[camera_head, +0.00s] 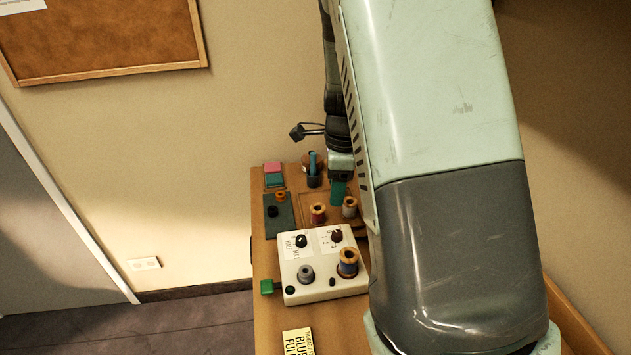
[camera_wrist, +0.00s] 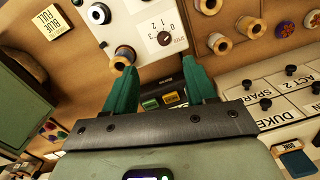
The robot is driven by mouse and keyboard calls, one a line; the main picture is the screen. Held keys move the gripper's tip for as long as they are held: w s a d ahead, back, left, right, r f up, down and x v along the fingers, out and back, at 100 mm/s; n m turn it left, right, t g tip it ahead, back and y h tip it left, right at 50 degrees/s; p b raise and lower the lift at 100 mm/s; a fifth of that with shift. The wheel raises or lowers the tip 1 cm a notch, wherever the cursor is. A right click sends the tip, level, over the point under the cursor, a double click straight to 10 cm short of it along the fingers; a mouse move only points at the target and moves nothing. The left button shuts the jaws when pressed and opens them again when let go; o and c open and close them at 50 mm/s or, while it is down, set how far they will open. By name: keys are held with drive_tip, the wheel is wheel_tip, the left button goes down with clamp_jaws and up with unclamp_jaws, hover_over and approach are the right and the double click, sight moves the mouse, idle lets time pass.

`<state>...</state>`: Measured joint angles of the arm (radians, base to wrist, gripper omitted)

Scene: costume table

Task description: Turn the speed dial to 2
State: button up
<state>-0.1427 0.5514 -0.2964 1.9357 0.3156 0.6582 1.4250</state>
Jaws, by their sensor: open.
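The white control box (camera_head: 325,282) stands on the wooden table. On it is a dark brown knob (camera_head: 337,235) beside printed numbers, which fits the speed dial. In the wrist view this dial (camera_wrist: 165,39) lies just beyond my fingertips, with 0, 1 and 2 legible around it. Its pointer setting is too small to tell. A second, black knob (camera_head: 301,241) sits by a HALF/FULL label. My gripper (camera_wrist: 160,72) is open with two green fingers, empty and apart from the dial. In the head view my gripper (camera_head: 338,190) hangs behind the box, partly hidden by my arm.
An orange-ended spool (camera_head: 348,261) and a grey spool (camera_head: 306,273) stand on the box, the first close to the dial. More spools (camera_head: 318,212) stand behind it. Labelled compartments (camera_wrist: 275,97) lie right in the wrist view.

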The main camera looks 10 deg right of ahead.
drive_tip(key=m, duration=0.2)
approach(337, 233)
drive_tip(key=f, duration=0.8)
drive_tip(key=shift+w+a+f, duration=0.15)
drive_tip(key=shift+w+f, duration=0.05)
drive_tip(key=shift+f, duration=0.15)
drive_tip(key=shift+c, duration=0.5)
clamp_jaws()
